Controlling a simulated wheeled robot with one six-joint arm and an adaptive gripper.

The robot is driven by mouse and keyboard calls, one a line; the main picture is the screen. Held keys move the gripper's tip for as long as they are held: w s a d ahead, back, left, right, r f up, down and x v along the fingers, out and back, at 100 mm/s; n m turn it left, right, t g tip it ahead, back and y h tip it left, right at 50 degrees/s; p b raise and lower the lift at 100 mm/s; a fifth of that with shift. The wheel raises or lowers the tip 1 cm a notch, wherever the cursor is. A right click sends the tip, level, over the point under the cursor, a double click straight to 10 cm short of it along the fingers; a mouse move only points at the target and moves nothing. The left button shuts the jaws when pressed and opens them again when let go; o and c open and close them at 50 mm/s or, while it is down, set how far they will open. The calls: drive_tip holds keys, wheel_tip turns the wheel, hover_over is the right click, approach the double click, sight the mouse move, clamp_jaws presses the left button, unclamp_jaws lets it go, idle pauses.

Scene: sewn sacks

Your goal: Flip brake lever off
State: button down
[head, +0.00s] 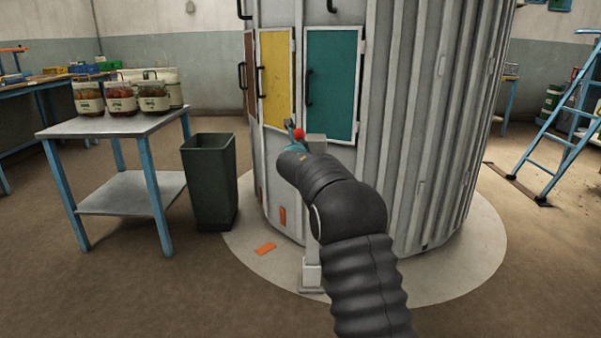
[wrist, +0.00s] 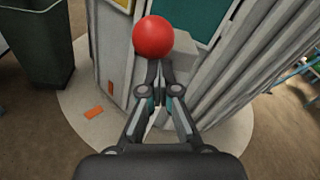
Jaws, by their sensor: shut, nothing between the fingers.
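The brake lever ends in a round red knob (head: 298,134). It also shows large in the wrist view (wrist: 153,37), just beyond my fingertips. A grey post (head: 312,277) stands on the floor in front of the silo, mostly hidden behind my arm. My gripper (wrist: 154,66) is shut and empty, its tips close to the lower side of the red knob. I cannot tell whether they touch it. In the head view my gripper is mostly hidden by my own wrist. The lever's shaft and pivot are not clear to see.
A large ribbed grey silo (head: 410,120) with yellow (head: 275,75) and teal (head: 331,85) panels stands behind the post. A dark bin (head: 210,180) and a table (head: 112,127) with jars are at left. A blue ladder (head: 570,120) is at right. An orange piece (head: 265,249) lies on the floor.

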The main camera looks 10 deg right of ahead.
drive_tip(key=shift+s+d+f+b, duration=0.5)
drive_tip(key=shift+s+f+b, duration=0.9)
drive_tip(key=shift+b, duration=1.45)
drive_tip(key=s+a+r+p, duration=0.2)
drive_tip(key=s+r+p, duration=0.1)
drive_tip(key=r, duration=0.6)
drive_tip(key=shift+s, duration=0.6)
